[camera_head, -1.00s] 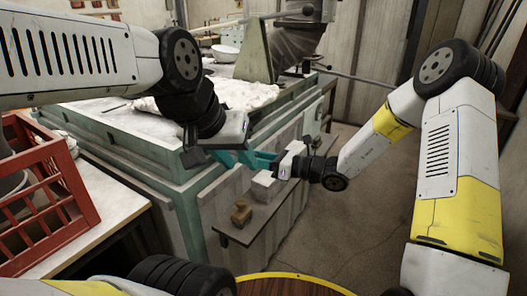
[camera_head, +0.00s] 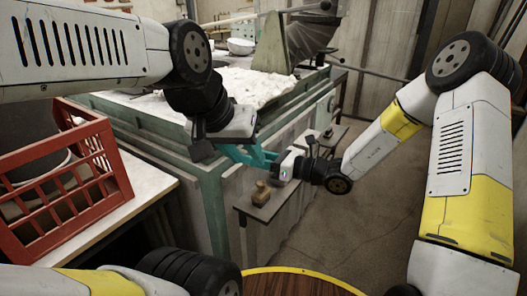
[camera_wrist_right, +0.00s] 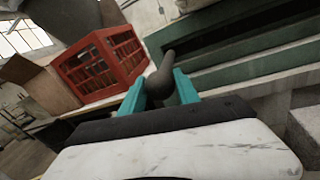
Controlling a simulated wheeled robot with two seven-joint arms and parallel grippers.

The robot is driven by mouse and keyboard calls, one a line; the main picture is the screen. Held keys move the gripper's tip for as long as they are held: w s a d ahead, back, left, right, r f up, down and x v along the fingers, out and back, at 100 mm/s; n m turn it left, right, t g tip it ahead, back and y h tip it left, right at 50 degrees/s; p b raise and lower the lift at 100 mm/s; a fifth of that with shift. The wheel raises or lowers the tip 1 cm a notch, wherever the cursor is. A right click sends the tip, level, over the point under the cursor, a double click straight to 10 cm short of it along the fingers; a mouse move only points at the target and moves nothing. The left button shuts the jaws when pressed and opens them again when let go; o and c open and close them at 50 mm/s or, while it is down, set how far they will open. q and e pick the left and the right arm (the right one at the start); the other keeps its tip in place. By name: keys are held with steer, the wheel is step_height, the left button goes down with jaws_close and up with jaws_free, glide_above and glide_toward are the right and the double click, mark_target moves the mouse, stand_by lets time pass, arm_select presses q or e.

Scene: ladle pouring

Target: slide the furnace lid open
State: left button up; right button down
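The furnace (camera_head: 212,178) is the green-edged box in the middle of the head view, its top covered with white, crumbly material. I cannot pick out its lid for certain. My left gripper (camera_head: 234,152) is in front of the near upper edge of the furnace; its teal fingers are small and partly hidden. My right gripper (camera_head: 262,156) points left, with its fingers close to the left ones. In the right wrist view, a dark rounded knob or handle (camera_wrist_right: 166,72) lies between the two parted teal fingers of my right gripper (camera_wrist_right: 160,88). Whether they press on it is unclear.
A red crate (camera_head: 67,172) stands on a white table (camera_head: 100,222) at the left. A narrow shelf (camera_head: 284,196) with a small brown block (camera_head: 261,194) is along the furnace's front. A round wooden top (camera_head: 290,284) is at the bottom. Floor (camera_head: 370,215) is free at the right.

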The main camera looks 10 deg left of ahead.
steer(key=c, duration=0.9)
jaws_free()
steer(key=shift+s+a, duration=0.15)
steer(key=shift+s, duration=0.25)
steer(key=shift+w, duration=0.15)
steer(key=shift+d, duration=0.35)
steer(key=s+d, duration=0.1)
steer(key=d, duration=0.6)
steer(key=shift+s, duration=0.1)
